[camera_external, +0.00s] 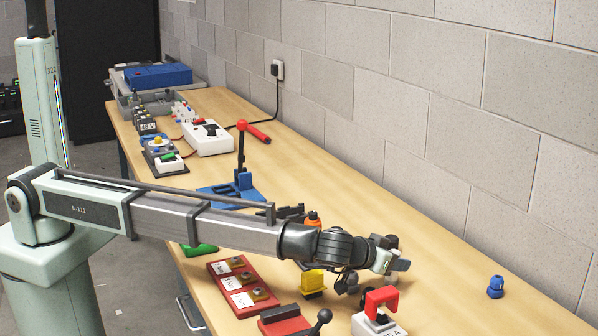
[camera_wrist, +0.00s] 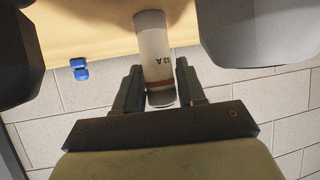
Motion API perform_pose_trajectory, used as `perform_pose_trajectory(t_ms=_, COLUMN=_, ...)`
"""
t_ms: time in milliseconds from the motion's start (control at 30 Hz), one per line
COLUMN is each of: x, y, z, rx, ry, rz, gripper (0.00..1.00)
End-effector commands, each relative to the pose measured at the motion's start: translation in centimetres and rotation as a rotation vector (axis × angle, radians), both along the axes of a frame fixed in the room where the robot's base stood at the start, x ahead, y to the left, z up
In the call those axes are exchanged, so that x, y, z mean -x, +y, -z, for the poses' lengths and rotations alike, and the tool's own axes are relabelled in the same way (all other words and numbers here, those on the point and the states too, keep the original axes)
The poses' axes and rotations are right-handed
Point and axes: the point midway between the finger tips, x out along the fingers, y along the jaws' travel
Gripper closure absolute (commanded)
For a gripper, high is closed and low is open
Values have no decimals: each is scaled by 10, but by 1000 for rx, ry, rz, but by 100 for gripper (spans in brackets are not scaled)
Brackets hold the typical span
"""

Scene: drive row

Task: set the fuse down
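The fuse (camera_wrist: 153,45) is a white cylinder marked "63 A" with a brownish band near one end. In the wrist view it lies between the two fingers of my gripper (camera_wrist: 157,92), which appear to press on it from both sides. In the external view my gripper (camera_external: 396,266) is over the front right part of the workbench. The fuse cannot be made out clearly there, and I cannot tell whether it touches anything.
Below my gripper are a red-handled switch (camera_external: 378,318) and a yellow block (camera_external: 313,282). A red fuse tray (camera_external: 226,287) lies to the left. A blue knob-shaped part (camera_external: 495,287) stands at the right, also in the wrist view (camera_wrist: 79,68). The bench around it is clear.

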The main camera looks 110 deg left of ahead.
Motion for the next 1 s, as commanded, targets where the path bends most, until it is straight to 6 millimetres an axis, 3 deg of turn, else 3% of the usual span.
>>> perform_pose_trajectory(t_ms=200, x=0, y=0, z=0, rx=0, ry=0, rz=0, gripper=39)
perform_pose_trajectory(t_ms=533, x=0, y=0, z=-4, rx=0, ry=0, rz=0, gripper=39)
perform_pose_trajectory(t_ms=1000, x=39, y=-57, z=-41, rx=1, ry=-1, rz=2, gripper=39)
